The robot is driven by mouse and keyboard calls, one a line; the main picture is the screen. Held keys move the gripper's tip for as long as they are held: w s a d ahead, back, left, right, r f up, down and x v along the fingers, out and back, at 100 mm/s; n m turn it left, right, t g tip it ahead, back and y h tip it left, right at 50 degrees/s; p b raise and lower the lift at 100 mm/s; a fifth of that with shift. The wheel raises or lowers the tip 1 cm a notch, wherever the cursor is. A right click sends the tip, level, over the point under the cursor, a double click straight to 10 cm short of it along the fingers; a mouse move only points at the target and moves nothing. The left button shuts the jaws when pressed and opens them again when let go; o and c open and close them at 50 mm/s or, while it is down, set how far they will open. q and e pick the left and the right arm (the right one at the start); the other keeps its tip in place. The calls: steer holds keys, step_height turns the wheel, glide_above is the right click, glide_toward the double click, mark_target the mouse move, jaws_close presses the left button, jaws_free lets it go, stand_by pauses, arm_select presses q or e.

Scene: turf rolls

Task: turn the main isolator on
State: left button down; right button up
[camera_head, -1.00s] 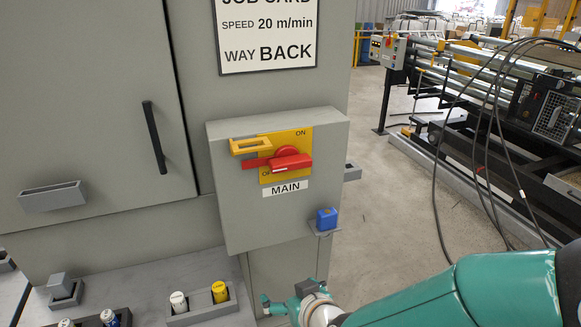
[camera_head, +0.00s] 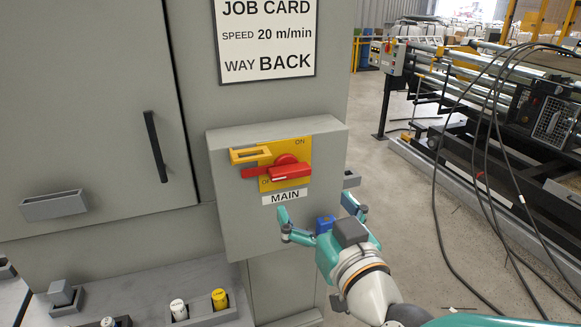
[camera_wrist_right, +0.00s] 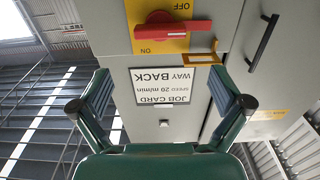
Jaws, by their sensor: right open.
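The main isolator's red handle (camera_head: 291,172) lies roughly level across a yellow plate (camera_head: 300,152) marked ON at upper right and OFF at lower left. A yellow hasp (camera_head: 250,155) sits at its left, and a MAIN label (camera_head: 285,197) is below. The handle (camera_wrist_right: 175,30) and hasp (camera_wrist_right: 203,57) also show upside down in the right wrist view. My right gripper (camera_head: 318,207) is open and empty, below the handle and apart from it. Its spread fingers show in the wrist view (camera_wrist_right: 160,82). My left gripper is out of view.
A job card (camera_head: 267,40) hangs above. A tray (camera_head: 205,316) with white and yellow pieces stands lower left. Black cables (camera_head: 490,170) hang at the right.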

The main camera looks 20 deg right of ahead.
mark_target(292, 174)
steer(key=w, duration=0.6)
steer(key=w+p, duration=0.1)
steer(key=w, duration=0.5)
steer(key=shift+a+f, duration=0.15)
steer(key=shift+a, duration=0.05)
steer(key=shift+s, duration=0.1)
steer(key=c, duration=1)
